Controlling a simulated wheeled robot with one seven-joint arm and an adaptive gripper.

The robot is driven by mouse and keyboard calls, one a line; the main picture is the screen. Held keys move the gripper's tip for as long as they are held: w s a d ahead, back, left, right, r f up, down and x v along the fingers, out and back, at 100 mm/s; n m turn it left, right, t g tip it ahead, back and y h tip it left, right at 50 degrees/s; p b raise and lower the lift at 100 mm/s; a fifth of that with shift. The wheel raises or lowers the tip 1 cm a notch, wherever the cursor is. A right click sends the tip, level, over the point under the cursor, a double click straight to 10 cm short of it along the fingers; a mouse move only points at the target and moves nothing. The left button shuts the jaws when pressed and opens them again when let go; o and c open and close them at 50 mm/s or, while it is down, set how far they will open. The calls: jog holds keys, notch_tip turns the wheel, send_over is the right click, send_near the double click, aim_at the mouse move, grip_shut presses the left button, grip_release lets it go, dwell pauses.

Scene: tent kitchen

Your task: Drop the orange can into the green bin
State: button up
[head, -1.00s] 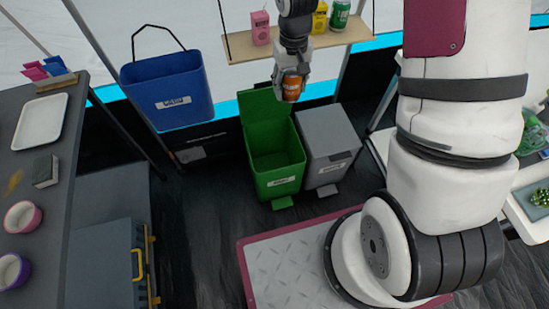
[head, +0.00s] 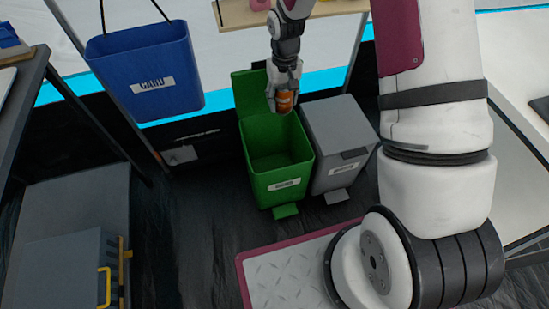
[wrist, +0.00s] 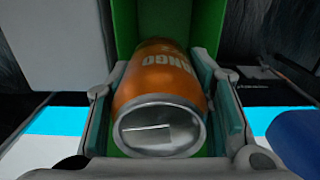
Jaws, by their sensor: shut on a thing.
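The orange can (head: 285,102) is held by my gripper (head: 284,98) over the back right part of the open green bin (head: 283,178). In the wrist view the orange can (wrist: 160,85) lies between the two fingers of my gripper (wrist: 165,100), its silver end toward the camera and lettering on its side. The green bin's inside (wrist: 130,30) shows beyond the can. The bin's lid stands up at its back and its front carries a white label. The can's exact height above the rim is hard to tell.
A grey bin (head: 340,145) with its lid shut stands just right of the green bin. A blue bin (head: 150,75) hangs at the upper left. A wooden shelf (head: 235,14) is behind my arm.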

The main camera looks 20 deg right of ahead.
notch_tip(320, 180, down, 16)
jog(key=w+b, duration=0.2)
jog(key=b, duration=0.8)
jog(key=shift+w+b, duration=0.15)
jog(key=shift+b, duration=0.25)
jog(key=o, duration=0.9)
jog(key=shift+c, duration=0.2)
notch_tip(320, 180, up, 12)
